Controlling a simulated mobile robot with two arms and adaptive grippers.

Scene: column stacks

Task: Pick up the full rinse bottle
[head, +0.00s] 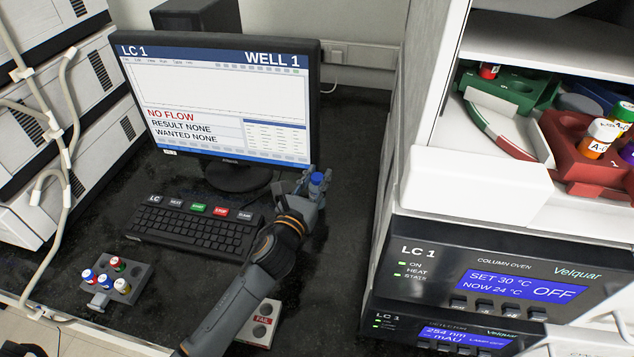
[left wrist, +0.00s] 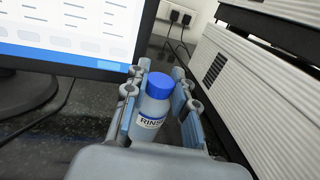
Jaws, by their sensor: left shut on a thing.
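The rinse bottle is in my left gripper (head: 312,187), which is shut on it. In the head view only the blue cap (head: 317,178) shows clearly, in front of the monitor's right corner. How full the bottle is cannot be seen. Whether its base touches the bench is hidden. My right gripper is not in view.
A monitor (head: 215,95) reading "NO FLOW" and a keyboard (head: 195,225) stand left of the gripper. A grey rack (head: 107,290) holds several capped vials. A "FAIL" tray (head: 262,322) lies partly behind my arm. White LC modules (head: 465,180) stand at right. Bare bench lies behind the gripper.

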